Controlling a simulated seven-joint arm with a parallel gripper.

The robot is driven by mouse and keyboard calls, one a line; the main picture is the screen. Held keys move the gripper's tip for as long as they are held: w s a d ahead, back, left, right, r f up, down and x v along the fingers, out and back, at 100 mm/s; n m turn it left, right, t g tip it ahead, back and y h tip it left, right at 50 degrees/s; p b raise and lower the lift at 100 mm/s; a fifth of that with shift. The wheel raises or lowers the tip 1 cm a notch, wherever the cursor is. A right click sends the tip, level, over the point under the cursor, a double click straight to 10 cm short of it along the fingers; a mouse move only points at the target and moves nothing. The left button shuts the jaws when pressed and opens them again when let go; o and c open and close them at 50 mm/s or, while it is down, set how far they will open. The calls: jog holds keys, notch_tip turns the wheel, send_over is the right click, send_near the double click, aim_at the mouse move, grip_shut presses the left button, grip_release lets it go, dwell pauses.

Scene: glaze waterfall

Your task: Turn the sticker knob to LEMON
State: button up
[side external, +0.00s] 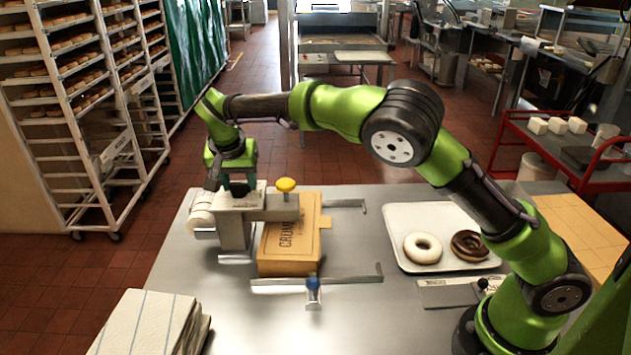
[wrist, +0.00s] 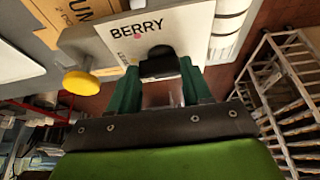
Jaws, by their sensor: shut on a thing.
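The sticker machine (side external: 233,230) stands at the left of the steel table, its arm reaching over a box. In the wrist view its pale top plate (wrist: 196,38) reads BERRY, with a small red mark under the word. Another label left of the knob is mostly hidden; I see no readable LEMON. The black knob (wrist: 158,64) sits on this plate below BERRY. My gripper (wrist: 161,80) has its green fingers closed on either side of the knob. In the side view my gripper (side external: 238,184) points down onto the machine top, and the knob is mostly hidden there.
A yellow button (side external: 286,185) stands on the machine's arm, close to my gripper. The tan box (side external: 290,250) lies below, between metal guides with a blue knob (side external: 313,284). A tray (side external: 398,219) with two donuts is to the right. Folded cloths (side external: 145,322) lie front left.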

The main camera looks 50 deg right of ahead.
jog(key=o, duration=1.1)
jog(key=shift+c, duration=0.2)
jog(key=v, duration=1.7)
